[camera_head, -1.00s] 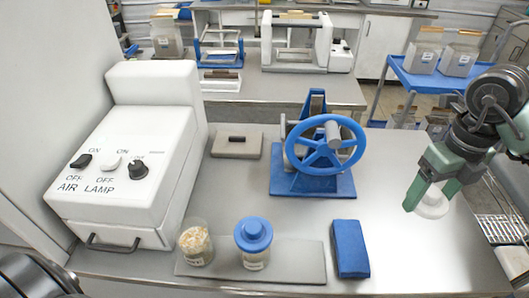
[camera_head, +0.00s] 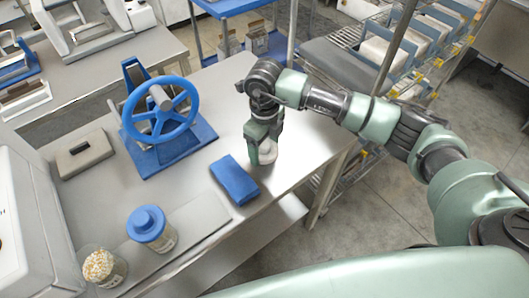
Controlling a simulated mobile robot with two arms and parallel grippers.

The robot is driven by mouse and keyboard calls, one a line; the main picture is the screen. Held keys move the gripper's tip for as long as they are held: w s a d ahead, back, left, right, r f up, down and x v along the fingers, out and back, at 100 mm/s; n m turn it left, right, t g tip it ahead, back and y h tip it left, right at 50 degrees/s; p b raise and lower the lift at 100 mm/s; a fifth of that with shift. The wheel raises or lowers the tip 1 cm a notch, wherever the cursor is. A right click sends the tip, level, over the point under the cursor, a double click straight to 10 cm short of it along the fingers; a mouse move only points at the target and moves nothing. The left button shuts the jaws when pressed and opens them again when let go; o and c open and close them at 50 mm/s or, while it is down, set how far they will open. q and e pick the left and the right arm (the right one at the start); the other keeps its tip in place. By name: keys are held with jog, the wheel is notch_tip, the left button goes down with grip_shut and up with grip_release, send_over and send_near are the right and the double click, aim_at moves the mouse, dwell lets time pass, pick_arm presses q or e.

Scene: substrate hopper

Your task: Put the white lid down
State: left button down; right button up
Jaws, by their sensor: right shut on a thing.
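The white lid (camera_head: 268,155) is a small round piece held by my right gripper (camera_head: 261,156), which is shut on it. The gripper points down over the right part of the steel table (camera_head: 290,148), right of the blue folded cloth (camera_head: 234,181). The lid is low, at or close to the table top; I cannot tell whether it touches. The fingers hide part of it. An open jar of pale grains (camera_head: 104,268) and a jar with a blue lid (camera_head: 151,229) stand at the table's front. My left gripper is out of view.
A blue handwheel device (camera_head: 163,122) stands behind the cloth, with a flat grey block (camera_head: 84,154) to its left. A white control box (camera_head: 28,225) is at the left edge. Bare table lies around the gripper; the table's right edge is close by.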

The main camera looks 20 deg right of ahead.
aim_at(265, 156)
notch_tip(265, 156, down, 4)
jog(key=shift+s+r+p, duration=0.1)
jog(key=shift+r+p, duration=0.1)
jog(key=shift+p, duration=0.25)
jog(key=shift+f, duration=0.4)
jog(key=shift+f, duration=0.1)
jog(key=o, duration=1.3)
